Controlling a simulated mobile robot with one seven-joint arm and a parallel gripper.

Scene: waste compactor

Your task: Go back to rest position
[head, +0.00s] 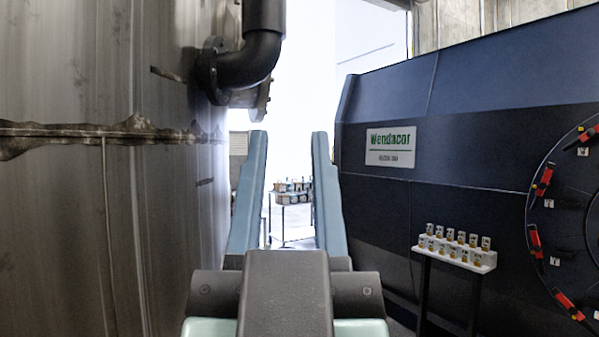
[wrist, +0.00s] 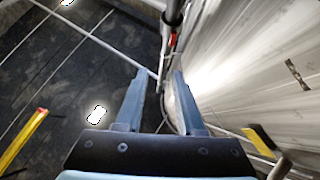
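My gripper (head: 289,140) is in the lower middle of the head view, with its two long blue fingers pointing ahead and spread apart. Nothing is held between them. In the wrist view my gripper (wrist: 158,74) also shows with its fingers apart and empty. Pale pipes and a dark hose behind the fingers show through the gap. My gripper hides part of the floor and of the space ahead in the head view.
A large metal tank (head: 90,210) with a black elbow pipe (head: 250,62) rises close on the left. A dark blue machine (head: 450,120) stands on the right. A white shelf (head: 460,258) carries small yellow-and-white items. A loaded cart (head: 292,200) stands farther back.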

